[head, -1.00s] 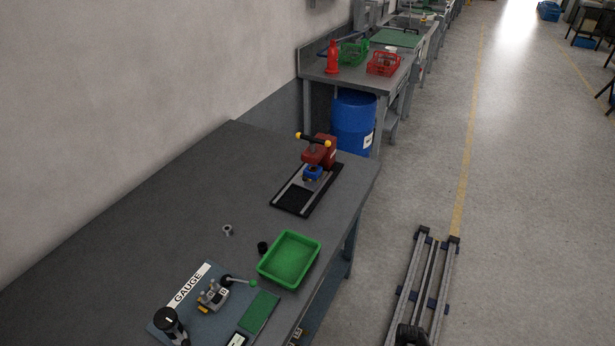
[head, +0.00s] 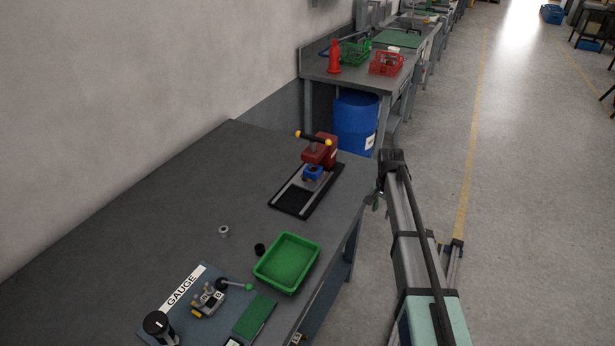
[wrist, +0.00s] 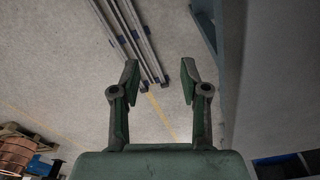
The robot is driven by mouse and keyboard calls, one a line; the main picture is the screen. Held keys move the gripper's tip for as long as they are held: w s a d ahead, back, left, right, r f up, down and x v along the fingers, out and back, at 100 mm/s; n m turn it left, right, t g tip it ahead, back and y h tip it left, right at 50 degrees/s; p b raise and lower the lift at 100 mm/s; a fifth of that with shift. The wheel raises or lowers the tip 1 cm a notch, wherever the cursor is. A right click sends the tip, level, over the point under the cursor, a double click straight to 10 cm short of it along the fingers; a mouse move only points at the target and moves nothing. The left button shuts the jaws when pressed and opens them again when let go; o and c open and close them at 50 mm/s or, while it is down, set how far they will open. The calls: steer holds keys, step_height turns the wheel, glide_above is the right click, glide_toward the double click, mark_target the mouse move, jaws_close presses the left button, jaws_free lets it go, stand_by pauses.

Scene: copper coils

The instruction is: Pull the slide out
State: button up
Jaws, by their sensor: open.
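A small red press (head: 322,150) with a black bar handle and yellow knobs stands at the far right of the table. Its dark base (head: 306,190) has two pale rails running toward the front left. The slide with a blue block (head: 313,172) sits on these rails under the press head, at their back end. My gripper (head: 379,200) is beside the table's right edge, to the right of the press and apart from it. In the wrist view my gripper (wrist: 161,78) is open and empty above the floor. The press and slide are not in the wrist view.
A green tray (head: 287,263), a black cylinder (head: 259,249), a metal ring (head: 224,231) and a gauge board (head: 188,290) are on the grey table (head: 190,200). A blue drum (head: 355,122) stands behind the press. The table left of the press is clear.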

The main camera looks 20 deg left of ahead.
steer(key=shift+t+y, duration=0.3)
steer(key=shift+t, duration=0.1)
steer(key=w+a+r, duration=0.1)
steer(key=a+r, duration=0.1)
steer(key=r, duration=0.1)
steer(key=w+a+r, duration=0.2)
steer(key=a+r, duration=0.1)
steer(key=r, duration=0.1)
steer(key=w+a+r, duration=0.1)
steer(key=a+r, duration=0.1)
steer(key=r, duration=0.1)
steer(key=shift+w+a+r+b, duration=0.15)
steer(key=shift+w+r+b, duration=0.05)
steer(key=shift+r+b, duration=0.15)
steer(key=s+a+r, duration=0.3)
steer(key=a+r, duration=0.2)
steer(key=a, duration=0.5)
steer(key=n+y+b, duration=0.1)
steer(key=y, duration=0.1)
glide_toward(305, 178)
steer(key=p+x, duration=0.3)
steer(key=x, duration=0.5)
steer(key=shift+w+a+f, duration=0.2)
steer(key=shift+f, duration=0.2)
jaws_close()
